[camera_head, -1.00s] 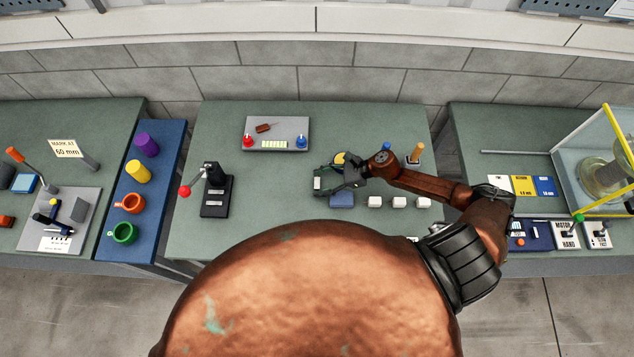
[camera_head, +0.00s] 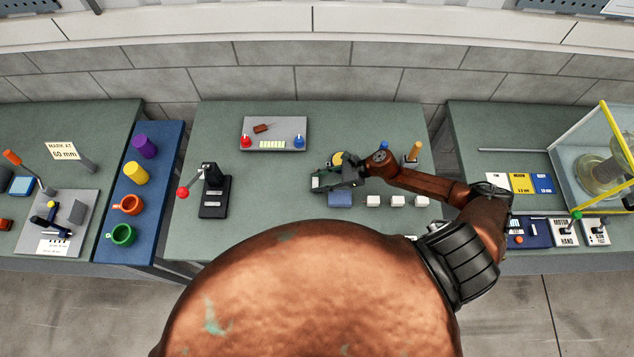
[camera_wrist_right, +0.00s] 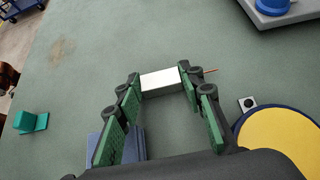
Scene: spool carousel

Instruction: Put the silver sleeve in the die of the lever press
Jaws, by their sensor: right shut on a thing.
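My right gripper (camera_head: 318,183) is above the middle table. In the right wrist view its green-padded fingers (camera_wrist_right: 162,85) are shut on the silver sleeve (camera_wrist_right: 160,79), a bright short piece held crosswise between the tips. A thin brown pin shows just beyond the right fingertip. The sleeve is hard to make out in the head view. The lever press (camera_head: 214,191) appears to be the black device with a red-knobbed lever, to the left of my right gripper and apart from it. Its die is too small to make out. My left gripper is not in view.
A blue block (camera_head: 340,200) and a yellow disc (camera_head: 337,158) lie close to the right gripper. White blocks (camera_head: 372,201) stand to its right. A grey panel (camera_head: 274,125) with red and blue knobs is at the back. The tabletop between gripper and press is clear.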

